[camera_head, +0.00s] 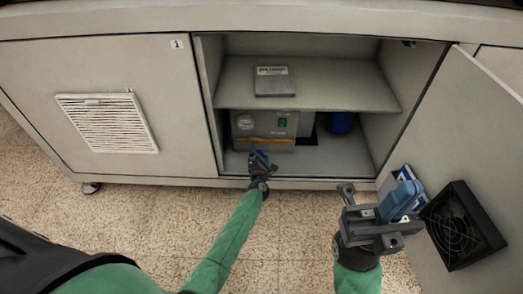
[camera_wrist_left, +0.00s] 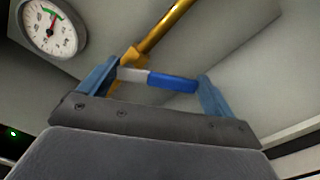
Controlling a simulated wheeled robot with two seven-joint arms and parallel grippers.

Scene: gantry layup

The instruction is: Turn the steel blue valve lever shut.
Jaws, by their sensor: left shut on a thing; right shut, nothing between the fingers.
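The valve lever (camera_wrist_left: 172,82) shows in the left wrist view, with a steel part at its left end and a blue sleeve on the right. It sits at the yellow pipe (camera_wrist_left: 165,25) and points off at an angle from it. My left gripper (camera_wrist_left: 153,84) has a blue finger at each end of the lever and is shut on it. In the head view my left gripper (camera_head: 260,160) is at the cabinet opening and hides the lever. My right gripper (camera_head: 399,200) is shut and empty, in front of the open door.
A grey unit with a round gauge (camera_head: 245,121) and green switch (camera_head: 282,122) stands on the cabinet floor beside a blue cylinder (camera_head: 341,123). The shelf (camera_head: 340,85) above bears a grey box (camera_head: 274,81). The open door (camera_head: 465,120) with a black fan (camera_head: 461,225) is at right.

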